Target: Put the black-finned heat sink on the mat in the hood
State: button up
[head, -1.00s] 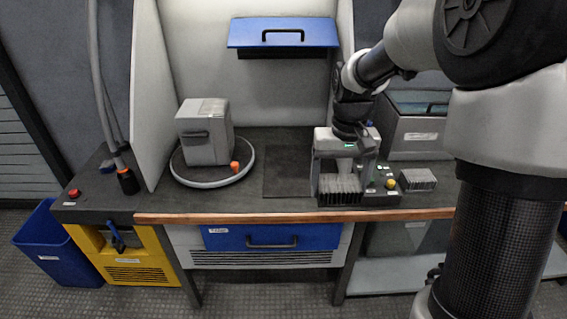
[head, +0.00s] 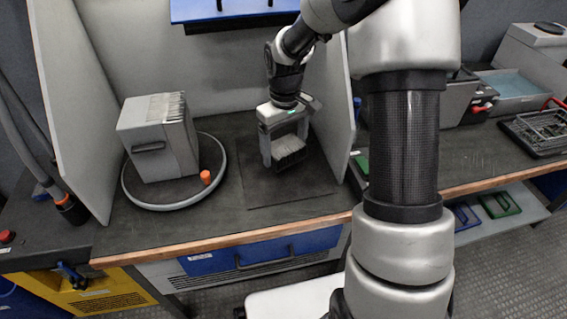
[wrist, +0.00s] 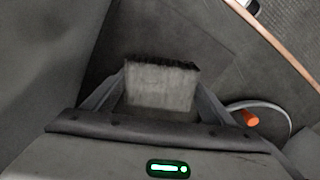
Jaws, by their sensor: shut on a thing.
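I cannot tell whether the heat sink touches the mat. In the wrist view the heat sink (wrist: 160,88) sits between my two fingers, with a dark upper edge.
A grey box (head: 160,140) stands on the round turntable (head: 148,203) at left, with an orange knob (head: 206,177) beside it. The hood's right wall (head: 333,100) is close to my gripper. A blue sash (head: 240,10) hangs above. A wooden edge (head: 220,243) runs along the front.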

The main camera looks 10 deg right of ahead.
aim_at(285, 172)
jog(key=shift+f+b, duration=0.75)
jog(key=shift+f, duration=1.9)
jog(key=shift+f, duration=0.15)
jog(key=o, duration=1.3)
jog(key=shift+o, duration=0.3)
